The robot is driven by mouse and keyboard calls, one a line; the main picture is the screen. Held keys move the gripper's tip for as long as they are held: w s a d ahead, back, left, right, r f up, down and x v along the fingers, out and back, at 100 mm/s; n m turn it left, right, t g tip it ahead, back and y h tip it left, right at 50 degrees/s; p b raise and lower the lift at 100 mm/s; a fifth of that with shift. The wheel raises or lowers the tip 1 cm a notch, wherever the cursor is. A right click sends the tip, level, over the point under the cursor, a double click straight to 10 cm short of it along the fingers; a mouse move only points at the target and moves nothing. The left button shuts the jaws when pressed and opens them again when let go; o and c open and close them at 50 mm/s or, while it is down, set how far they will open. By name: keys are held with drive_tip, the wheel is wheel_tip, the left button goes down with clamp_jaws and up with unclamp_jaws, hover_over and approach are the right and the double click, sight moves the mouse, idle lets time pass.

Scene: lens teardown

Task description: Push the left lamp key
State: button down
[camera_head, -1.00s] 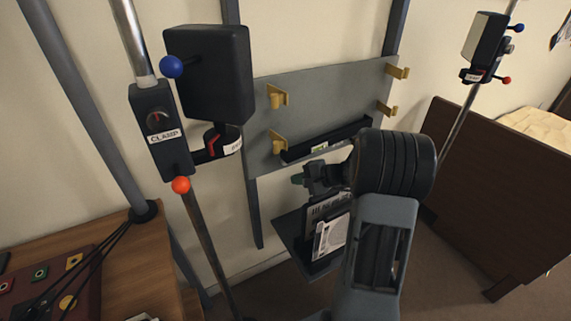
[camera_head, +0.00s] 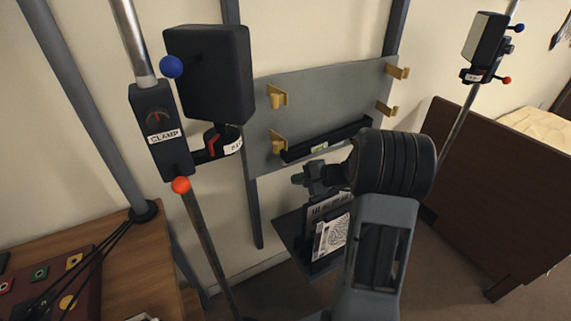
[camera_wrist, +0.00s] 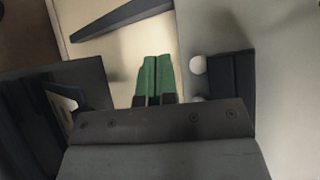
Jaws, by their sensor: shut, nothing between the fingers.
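The left lamp head (camera_head: 207,75) is a black box on a steel pole at the left in the head view. A blue ball knob (camera_head: 171,67) is on its left side. Below it is a small dark switch body (camera_head: 205,155) with a red angled part (camera_head: 213,142), perhaps the key, and a partly readable white label. My gripper (camera_head: 298,180) is right of and below this body, apart from it, in front of the wall panel. In the wrist view its green fingers (camera_wrist: 156,78) are together and empty. The key is not clearly identifiable in the wrist view.
A grey panel (camera_head: 340,90) with brass hooks stands behind my arm. A clamp box (camera_head: 158,125) with an orange-red ball (camera_head: 181,185) is on the left pole. A second lamp (camera_head: 484,36) is at the upper right. A wooden desk (camera_head: 125,265) is at lower left.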

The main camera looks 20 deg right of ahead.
idle(0.3)
drive_tip(key=s+b, duration=0.1)
drive_tip(key=s+t+b, duration=0.1)
drive_tip(key=b, duration=0.1)
drive_tip(key=s+h+b, duration=0.1)
drive_tip(key=shift+s+d+r+m+t, duration=0.25)
drive_tip(key=shift+d+m+t, duration=0.05)
drive_tip(key=shift+d+t, duration=0.1)
drive_tip(key=shift+s+a, duration=0.3)
drive_tip(key=shift+s, duration=0.1)
drive_tip(key=shift+w, duration=0.1)
drive_tip(key=w+a, duration=0.1)
drive_tip(key=w, duration=0.7)
drive_tip(key=shift+w, duration=0.3)
drive_tip(key=shift+w+f, duration=0.1)
drive_tip(key=shift+w, duration=0.05)
idle(1.6)
